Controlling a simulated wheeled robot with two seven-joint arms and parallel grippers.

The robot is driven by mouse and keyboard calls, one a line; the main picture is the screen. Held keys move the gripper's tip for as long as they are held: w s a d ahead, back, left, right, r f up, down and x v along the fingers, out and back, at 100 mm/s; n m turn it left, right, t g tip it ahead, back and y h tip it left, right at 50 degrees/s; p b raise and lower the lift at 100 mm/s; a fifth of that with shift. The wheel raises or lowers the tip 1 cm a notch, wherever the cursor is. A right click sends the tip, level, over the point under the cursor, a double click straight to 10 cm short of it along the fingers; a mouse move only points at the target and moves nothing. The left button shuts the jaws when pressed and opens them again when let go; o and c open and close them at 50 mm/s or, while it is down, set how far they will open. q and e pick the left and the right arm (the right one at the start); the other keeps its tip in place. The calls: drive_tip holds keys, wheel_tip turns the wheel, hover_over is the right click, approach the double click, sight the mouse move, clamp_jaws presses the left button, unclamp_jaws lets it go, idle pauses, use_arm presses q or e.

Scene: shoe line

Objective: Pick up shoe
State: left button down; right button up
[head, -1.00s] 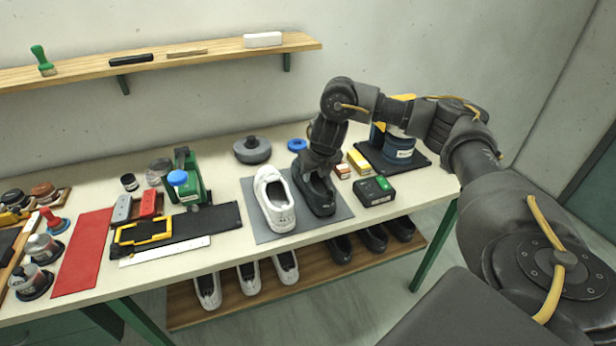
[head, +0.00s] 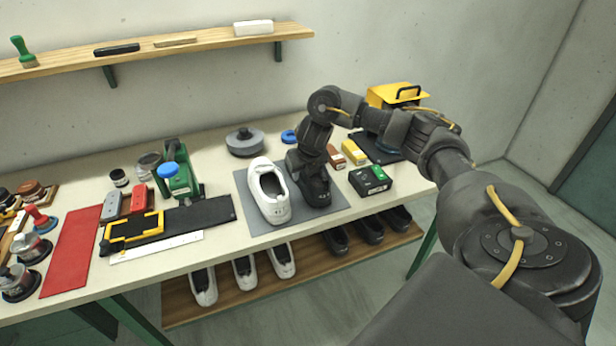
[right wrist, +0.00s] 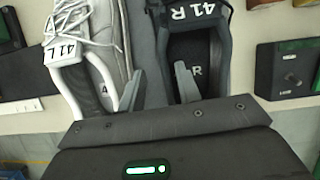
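A white shoe (head: 268,192) and a black shoe (head: 316,188) stand side by side on a grey mat (head: 254,222) on the bench. In the right wrist view the white shoe (right wrist: 84,45) is marked 41 L and the black shoe (right wrist: 192,30) 41 R. My right gripper (head: 303,172) is down at the black shoe's opening. Its fingers (right wrist: 158,88) are apart: one lies over the shoe's opening, the other outside it, towards the white shoe. Whether they touch the shoe cannot be told. My left gripper is not in view.
A black-green box (head: 370,180) and small yellow (head: 354,152) and brown boxes stand right of the mat. A green device (head: 178,172) and a black tray (head: 205,214) lie left. More shoes stand on a lower shelf (head: 312,262). A wall shelf (head: 215,40) runs behind.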

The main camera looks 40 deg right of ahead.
drive_tip(key=x, duration=0.4)
drive_tip(key=shift+w+d+p, duration=0.1)
drive_tip(key=shift+d+p, duration=0.05)
drive_tip(key=shift+p, duration=0.25)
drive_tip(key=shift+r, duration=0.1)
clamp_jaws()
